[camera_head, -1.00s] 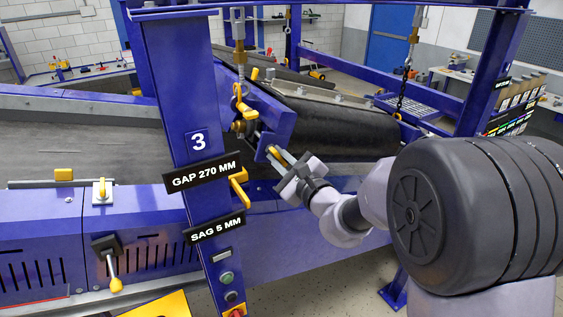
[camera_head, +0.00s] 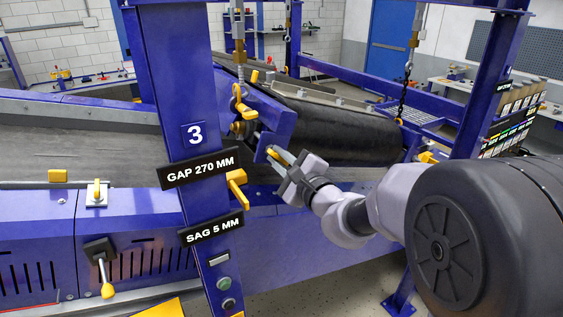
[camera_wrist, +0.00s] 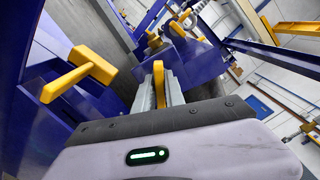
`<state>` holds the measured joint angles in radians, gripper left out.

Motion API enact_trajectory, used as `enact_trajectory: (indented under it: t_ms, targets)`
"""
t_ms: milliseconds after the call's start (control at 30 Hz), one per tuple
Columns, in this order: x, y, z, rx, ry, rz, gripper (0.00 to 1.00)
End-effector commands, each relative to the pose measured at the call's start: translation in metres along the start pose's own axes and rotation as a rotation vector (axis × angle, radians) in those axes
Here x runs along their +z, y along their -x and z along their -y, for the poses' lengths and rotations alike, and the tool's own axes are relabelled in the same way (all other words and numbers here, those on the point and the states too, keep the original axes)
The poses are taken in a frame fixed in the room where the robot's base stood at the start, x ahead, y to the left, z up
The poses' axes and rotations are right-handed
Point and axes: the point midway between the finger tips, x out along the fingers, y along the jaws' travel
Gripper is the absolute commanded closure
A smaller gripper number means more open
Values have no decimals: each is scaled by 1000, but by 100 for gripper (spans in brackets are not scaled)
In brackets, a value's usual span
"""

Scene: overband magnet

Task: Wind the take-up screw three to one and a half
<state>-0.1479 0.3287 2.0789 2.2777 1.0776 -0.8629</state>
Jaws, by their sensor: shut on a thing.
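My gripper (camera_head: 278,157) is shut on a yellow grip (camera_wrist: 158,78) beside the blue bracket (camera_head: 275,120) at the end of the magnet's belt. In the wrist view my gripper (camera_wrist: 160,88) has a finger on each side of the yellow grip. The fingers hide much of the grip, and I cannot tell whether it belongs to the take-up screw. The blue post (camera_head: 160,80) carries a plate with the number 3 (camera_head: 194,134), a GAP 270 MM sign (camera_head: 200,169) and a SAG 5 MM sign (camera_head: 212,228).
A yellow T-shaped handle (camera_head: 237,187) sticks out of the post, left of my gripper. A yellow hook (camera_head: 241,103) hangs above the bracket. A black-and-yellow lever (camera_head: 103,268) is on the blue side panel. The black belt (camera_head: 335,130) lies behind my gripper.

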Motion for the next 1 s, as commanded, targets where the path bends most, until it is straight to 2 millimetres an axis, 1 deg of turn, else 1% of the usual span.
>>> enact_trajectory:
  t_ms: [700, 1000]
  targets:
    - [-1, 0, -1, -2, 223, 1, 100]
    - [0, 0, 0, -1, 236, 0, 100]
